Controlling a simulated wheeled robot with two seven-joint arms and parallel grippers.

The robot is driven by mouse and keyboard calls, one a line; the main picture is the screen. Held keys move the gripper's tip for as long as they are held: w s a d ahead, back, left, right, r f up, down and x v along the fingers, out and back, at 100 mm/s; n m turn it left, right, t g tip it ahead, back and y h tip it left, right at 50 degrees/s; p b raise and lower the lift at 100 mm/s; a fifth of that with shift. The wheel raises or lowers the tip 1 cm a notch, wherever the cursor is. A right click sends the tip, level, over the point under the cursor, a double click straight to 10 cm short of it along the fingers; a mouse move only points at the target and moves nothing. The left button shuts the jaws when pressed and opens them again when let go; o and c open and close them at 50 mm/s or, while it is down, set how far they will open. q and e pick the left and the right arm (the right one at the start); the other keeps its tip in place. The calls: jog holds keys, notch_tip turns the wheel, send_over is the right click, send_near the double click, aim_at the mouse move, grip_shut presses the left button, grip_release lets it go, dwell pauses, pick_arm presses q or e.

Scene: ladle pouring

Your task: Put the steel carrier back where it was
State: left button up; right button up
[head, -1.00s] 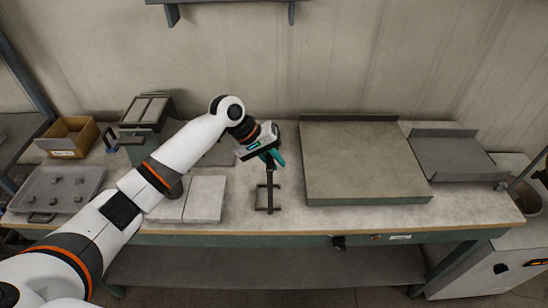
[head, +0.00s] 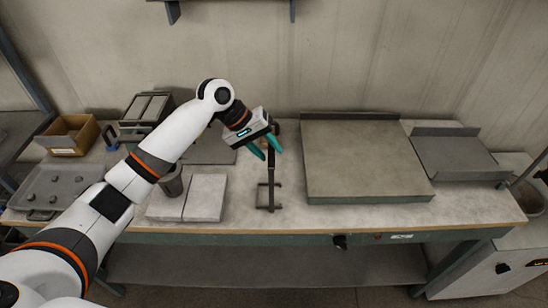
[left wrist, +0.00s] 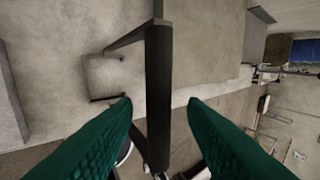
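The steel carrier (head: 270,181) is a dark, thin frame with a square base and a tall handle. It stands upright on the workbench, between the pale grey blocks and the large slab. My left gripper (head: 266,149) is open at the upper part of the handle, with its green fingers spread. In the left wrist view the carrier's dark bar (left wrist: 158,90) runs between the open fingertips (left wrist: 160,104), with a gap on both sides. The square base shows to the left of the bar. My right gripper is not in view.
The workbench (head: 245,222) has free room around the carrier. Pale grey blocks (head: 205,198) and a dark cup (head: 172,183) stand to the left. The thick slab (head: 360,160) lies close on the right. A tray (head: 60,187) and cardboard box (head: 70,135) are far left.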

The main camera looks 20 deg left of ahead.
pick_arm(q)
jog(key=b+v, duration=0.1)
jog(key=v, duration=0.7)
